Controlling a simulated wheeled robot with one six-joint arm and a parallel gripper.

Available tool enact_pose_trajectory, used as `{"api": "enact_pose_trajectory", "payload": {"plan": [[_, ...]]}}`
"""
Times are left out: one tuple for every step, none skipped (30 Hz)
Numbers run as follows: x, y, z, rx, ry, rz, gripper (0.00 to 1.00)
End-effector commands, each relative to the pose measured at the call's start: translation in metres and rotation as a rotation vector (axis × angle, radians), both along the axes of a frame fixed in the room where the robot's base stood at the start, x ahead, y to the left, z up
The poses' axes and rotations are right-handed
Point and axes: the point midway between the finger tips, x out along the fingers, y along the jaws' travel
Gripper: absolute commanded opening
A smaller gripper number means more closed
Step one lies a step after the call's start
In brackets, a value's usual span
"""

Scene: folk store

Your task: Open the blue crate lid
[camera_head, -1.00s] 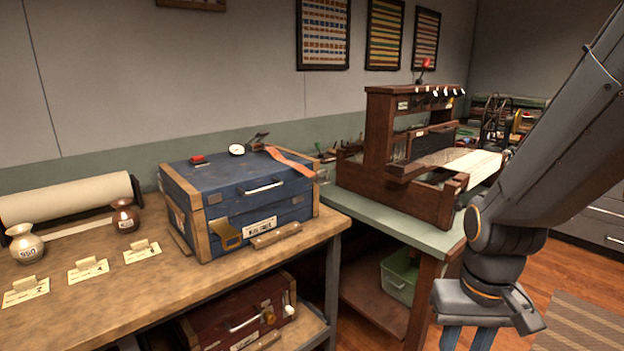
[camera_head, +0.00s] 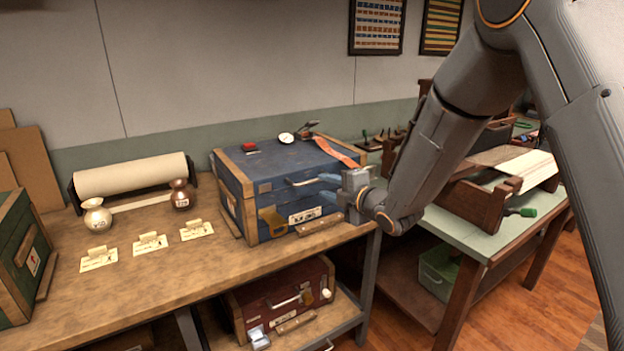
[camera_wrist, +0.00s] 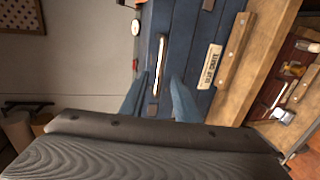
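The blue crate (camera_head: 265,178) with wooden edges stands on the wooden workbench, its lid down. A pale bar handle (camera_head: 304,182) runs along the lid's front, above a white label (camera_head: 305,215) and a brass latch (camera_head: 272,221). In the wrist view the two bluish fingers of my gripper (camera_wrist: 159,96) are apart and empty. The handle (camera_wrist: 157,62) lies ahead, between the lines of the fingers, and does not appear gripped.
On the lid are a red item (camera_head: 249,147), a round white dial (camera_head: 287,138), a dark tool and an orange strap (camera_head: 338,152). Vases, cards and a paper roll (camera_head: 131,175) stand left. A red crate (camera_head: 285,298) sits below; a green-topped table (camera_head: 470,228) is right.

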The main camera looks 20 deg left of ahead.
Motion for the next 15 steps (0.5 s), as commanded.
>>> {"api": "enact_pose_trajectory", "payload": {"plan": [[0.001, 0.005, 0.0, 0.0, -0.008, 0.008, 0.29], [0.002, 0.008, 0.0, 0.0, -0.011, 0.01, 0.29], [0.005, 0.012, -0.001, 0.0, -0.011, 0.011, 0.29], [0.007, 0.014, -0.002, 0.0, -0.011, 0.011, 0.29], [0.01, 0.018, -0.002, 0.0, -0.011, 0.011, 0.29], [0.014, 0.022, -0.004, 0.0, -0.009, 0.011, 0.29], [0.017, 0.026, -0.005, 0.0, -0.009, 0.01, 0.29], [0.021, 0.029, -0.006, 0.0, -0.01, 0.009, 0.29], [0.025, 0.034, -0.007, 0.0, -0.009, 0.008, 0.29], [0.028, 0.037, -0.008, 0.001, -0.008, 0.007, 0.29], [0.03, 0.04, -0.009, 0.002, -0.009, 0.007, 0.29], [0.034, 0.044, -0.01, 0.001, -0.008, 0.007, 0.29], [0.036, 0.047, -0.011, 0.001, -0.008, 0.007, 0.29], [0.038, 0.05, -0.011, 0.0, -0.008, 0.007, 0.29], [0.041, 0.052, -0.013, 0.001, -0.007, 0.007, 0.29]]}}
